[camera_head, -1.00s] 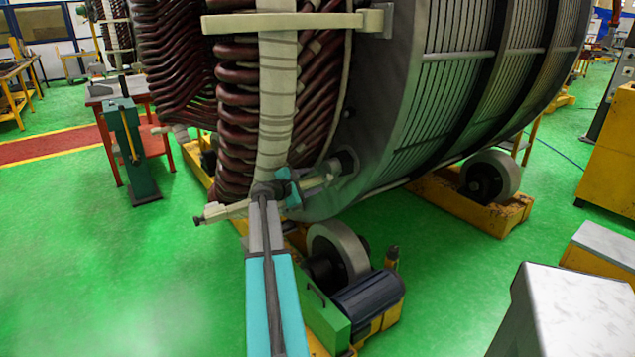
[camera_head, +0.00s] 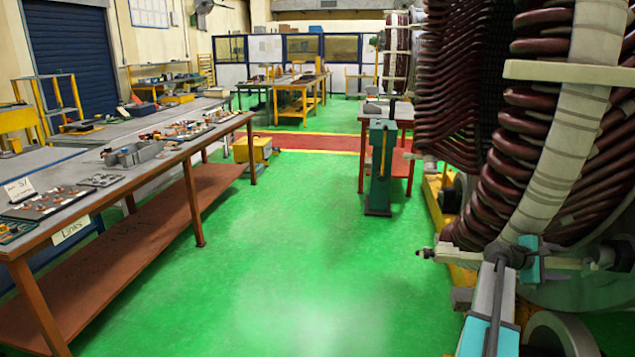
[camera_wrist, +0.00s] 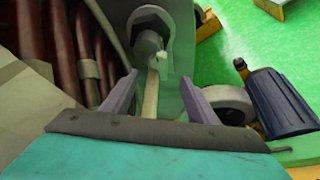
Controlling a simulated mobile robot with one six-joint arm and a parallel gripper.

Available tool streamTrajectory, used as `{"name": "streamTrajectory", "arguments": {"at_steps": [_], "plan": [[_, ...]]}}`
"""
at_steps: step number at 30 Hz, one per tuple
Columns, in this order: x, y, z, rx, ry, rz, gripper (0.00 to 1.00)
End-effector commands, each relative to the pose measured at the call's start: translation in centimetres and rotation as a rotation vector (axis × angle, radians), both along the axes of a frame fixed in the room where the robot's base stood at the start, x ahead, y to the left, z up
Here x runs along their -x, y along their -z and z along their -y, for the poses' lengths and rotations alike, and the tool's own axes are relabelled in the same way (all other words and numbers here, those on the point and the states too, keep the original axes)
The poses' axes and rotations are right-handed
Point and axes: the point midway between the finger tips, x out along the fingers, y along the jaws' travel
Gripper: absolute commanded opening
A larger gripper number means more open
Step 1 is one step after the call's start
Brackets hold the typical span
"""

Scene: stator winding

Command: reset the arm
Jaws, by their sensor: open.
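My arm (camera_head: 490,310) rises from the lower right of the head view, with its wrist in front of the lower end of the stator's copper coils. In the wrist view my gripper (camera_wrist: 157,98) is open, its two purple-grey fingers spread apart. A pale strip (camera_wrist: 151,95) shows between the fingers; I cannot tell whether it touches them. A round bolt-like fitting (camera_wrist: 149,35) lies beyond the fingertips. The stator's dark red coils (camera_head: 545,120) with a pale band fill the right of the head view. The fingertips are hard to make out there.
A long workbench (camera_head: 160,150) with trays of parts stands on the left. A green stand (camera_head: 379,170) is before a small red table (camera_head: 401,185). A wheel (camera_head: 560,335) is below the stator. The green floor (camera_head: 270,270) in the middle is clear.

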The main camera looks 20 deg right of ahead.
Motion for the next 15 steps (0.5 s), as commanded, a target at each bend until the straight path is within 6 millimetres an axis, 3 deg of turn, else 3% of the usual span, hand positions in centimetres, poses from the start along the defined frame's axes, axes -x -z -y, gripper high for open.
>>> {"name": "streamTrajectory", "arguments": {"at_steps": [5,8,15], "plan": [[-2.1,3.2,-2.2,-0.044,-0.015,0.038,0.53],[-3.9,6.1,-4.3,-0.086,-0.026,0.076,0.53],[-8.5,14.5,-11.4,-0.218,-0.044,0.177,0.53]]}}
